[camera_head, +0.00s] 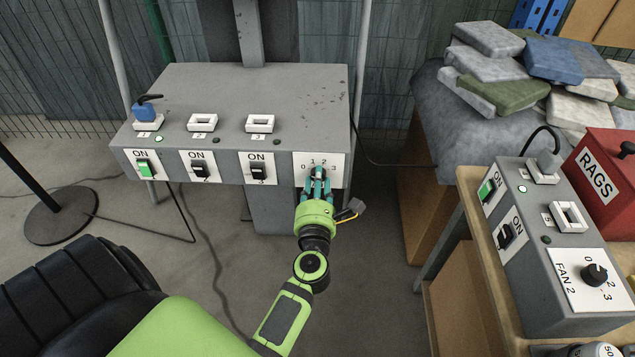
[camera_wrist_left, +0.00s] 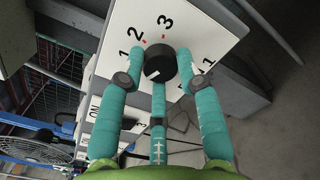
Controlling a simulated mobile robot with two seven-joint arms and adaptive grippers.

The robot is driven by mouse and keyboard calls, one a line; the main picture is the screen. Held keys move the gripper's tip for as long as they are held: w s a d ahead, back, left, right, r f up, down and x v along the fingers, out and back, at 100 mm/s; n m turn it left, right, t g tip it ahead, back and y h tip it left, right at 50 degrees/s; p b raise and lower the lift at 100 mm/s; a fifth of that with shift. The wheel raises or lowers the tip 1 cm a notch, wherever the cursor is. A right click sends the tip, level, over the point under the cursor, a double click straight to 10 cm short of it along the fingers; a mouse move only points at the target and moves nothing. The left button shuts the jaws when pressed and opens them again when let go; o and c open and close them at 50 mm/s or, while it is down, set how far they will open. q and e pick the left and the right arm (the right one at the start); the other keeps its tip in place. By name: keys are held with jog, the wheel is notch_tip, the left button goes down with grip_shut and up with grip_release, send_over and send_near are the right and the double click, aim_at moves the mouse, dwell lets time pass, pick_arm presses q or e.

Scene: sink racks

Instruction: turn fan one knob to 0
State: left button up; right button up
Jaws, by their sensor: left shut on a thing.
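The fan one knob (camera_wrist_left: 158,64) is black and round, on a white plate (camera_head: 330,160) at the right end of the grey box's front. My left gripper (camera_head: 318,176) reaches up to it from below and hides it in the head view. In the left wrist view, the teal fingers of my left gripper (camera_wrist_left: 162,82) are shut around the knob. The digits 1, 2 and 3 show around it there. A pale mark on the knob points to the lower left; the 0 is hidden there, but shows in the head view. My right gripper is not in view.
The grey box (camera_head: 250,90) carries switches and sockets, with a plug (camera_head: 145,109) at its left. At right, a second box (camera_head: 545,240) bears the fan 2 knob (camera_head: 595,274). A red rags box (camera_head: 605,170) stands behind it. A black tyre-like object (camera_head: 85,300) is at lower left.

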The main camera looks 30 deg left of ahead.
pick_arm(q)
jog(key=shift+w+d+r, duration=0.1)
jog(key=shift+d+r, duration=0.05)
jog(key=o, duration=1.1)
jog(key=shift+o, duration=0.2)
